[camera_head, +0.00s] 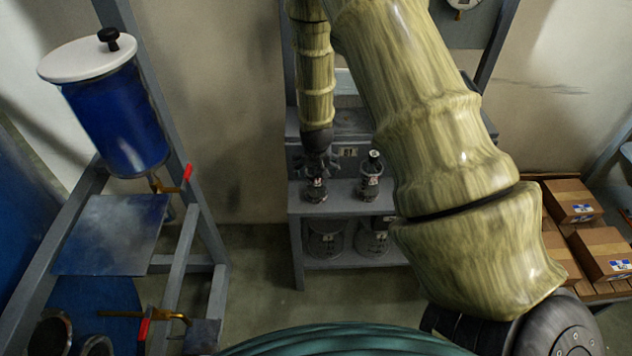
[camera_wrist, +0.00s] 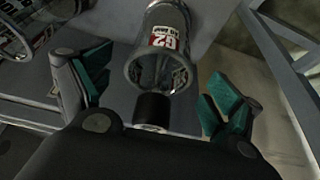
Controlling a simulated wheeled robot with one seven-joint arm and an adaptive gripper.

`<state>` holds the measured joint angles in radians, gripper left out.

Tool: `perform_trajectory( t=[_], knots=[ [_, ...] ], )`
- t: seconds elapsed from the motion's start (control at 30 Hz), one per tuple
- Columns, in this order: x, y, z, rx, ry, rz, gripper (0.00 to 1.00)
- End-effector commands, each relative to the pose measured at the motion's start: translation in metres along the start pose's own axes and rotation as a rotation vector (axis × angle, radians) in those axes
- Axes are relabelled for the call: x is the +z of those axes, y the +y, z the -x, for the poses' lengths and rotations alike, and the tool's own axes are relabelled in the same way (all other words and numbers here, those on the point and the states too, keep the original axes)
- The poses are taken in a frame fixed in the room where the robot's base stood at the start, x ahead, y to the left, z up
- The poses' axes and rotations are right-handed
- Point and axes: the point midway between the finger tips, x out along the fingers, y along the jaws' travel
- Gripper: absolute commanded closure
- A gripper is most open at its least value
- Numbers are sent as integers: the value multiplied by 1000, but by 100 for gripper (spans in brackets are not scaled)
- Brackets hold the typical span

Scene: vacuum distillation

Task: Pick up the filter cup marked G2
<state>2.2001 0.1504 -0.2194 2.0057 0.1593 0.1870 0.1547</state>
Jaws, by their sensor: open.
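The filter cup marked G2 (camera_wrist: 165,28) is a grey, clear-looking cup with a red and white label reading G2. In the wrist view it is at the top centre, with a black cylindrical end (camera_wrist: 152,108) towards me. My gripper (camera_wrist: 158,82) is open, its teal-padded fingers apart on the left and right of the cup. No finger visibly touches it. In the head view my gripper (camera_head: 318,160) is just above a dark labelled cup (camera_head: 316,189) on the grey shelf; its label is too small to read there.
A second dark cup (camera_head: 370,182) stands to the right on the same grey shelf (camera_head: 343,199). Large glass vessels (camera_head: 325,240) are on the lower shelf. A metal frame with a blue tank (camera_head: 118,118) stands left; cardboard boxes (camera_head: 605,252) are at right.

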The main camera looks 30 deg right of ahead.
Motion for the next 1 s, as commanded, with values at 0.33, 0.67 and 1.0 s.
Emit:
perform_trajectory(
  t=[0.33, 0.67, 1.0],
  knots=[
    [0, 2, -28, 0, 0, 0, 9],
    [1, 1, -32, 0, 1, 0, 9],
    [1, 1, -32, 0, 1, 0, 65]
  ],
)
